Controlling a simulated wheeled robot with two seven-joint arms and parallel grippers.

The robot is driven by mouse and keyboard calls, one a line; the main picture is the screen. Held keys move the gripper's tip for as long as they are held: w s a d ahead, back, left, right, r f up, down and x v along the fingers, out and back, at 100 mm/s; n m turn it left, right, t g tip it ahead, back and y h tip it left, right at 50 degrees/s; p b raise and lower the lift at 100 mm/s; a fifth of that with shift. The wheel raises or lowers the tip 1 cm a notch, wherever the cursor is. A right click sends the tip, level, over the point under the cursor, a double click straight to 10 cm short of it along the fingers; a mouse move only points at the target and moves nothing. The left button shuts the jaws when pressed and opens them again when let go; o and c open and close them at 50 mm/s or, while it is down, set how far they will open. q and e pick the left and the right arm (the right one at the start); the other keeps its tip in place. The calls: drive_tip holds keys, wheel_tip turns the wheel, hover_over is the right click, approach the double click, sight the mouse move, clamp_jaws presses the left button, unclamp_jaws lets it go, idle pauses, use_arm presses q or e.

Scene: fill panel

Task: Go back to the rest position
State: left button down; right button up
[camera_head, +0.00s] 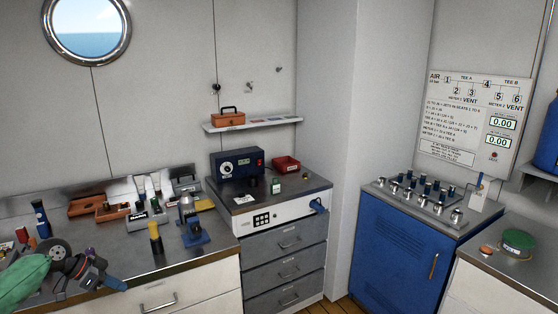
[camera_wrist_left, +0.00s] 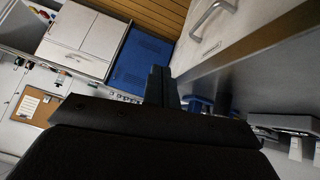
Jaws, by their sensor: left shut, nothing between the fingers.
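My left gripper (camera_head: 92,272) shows as a dark shape low at the left in the head view, over the front part of the left workbench. In the left wrist view its two dark fingers (camera_wrist_left: 162,86) are together, with nothing between them. My right gripper is in neither view.
The left workbench (camera_head: 200,250) carries a yellow-topped black cylinder (camera_head: 155,238), a blue stand (camera_head: 195,235) and other small items. A drawer unit (camera_head: 285,245) and a blue cabinet (camera_head: 390,250) stand farther right.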

use_arm(q)
drive_tip(key=s+d+f+n+y, duration=0.1)
drive_tip(key=s+d+f, duration=0.3)
drive_tip(key=f, duration=0.8)
drive_tip(key=s+d+f+n+g+y, duration=0.15)
drive_tip(key=s+d+f, duration=0.35)
drive_tip(key=f, duration=0.7)
drive_tip(key=s+d+f+n+t+y, duration=0.15)
drive_tip(key=s+d+f, duration=0.25)
drive_tip(key=f, duration=0.8)
drive_tip(key=s+d+f+n+g+y, duration=0.1)
drive_tip(key=s+d+f+n, duration=0.1)
drive_tip(key=s+d+f, duration=0.7)
drive_tip(key=s+d+f+n+g+y, duration=0.1)
drive_tip(key=s+d+f, duration=0.8)
drive_tip(key=s, duration=0.8)
drive_tip(key=shift+s+d+n+g+y, duration=0.15)
drive_tip(key=shift+d+n+g+y, duration=0.1)
drive_tip(key=shift+n+g+y, duration=0.15)
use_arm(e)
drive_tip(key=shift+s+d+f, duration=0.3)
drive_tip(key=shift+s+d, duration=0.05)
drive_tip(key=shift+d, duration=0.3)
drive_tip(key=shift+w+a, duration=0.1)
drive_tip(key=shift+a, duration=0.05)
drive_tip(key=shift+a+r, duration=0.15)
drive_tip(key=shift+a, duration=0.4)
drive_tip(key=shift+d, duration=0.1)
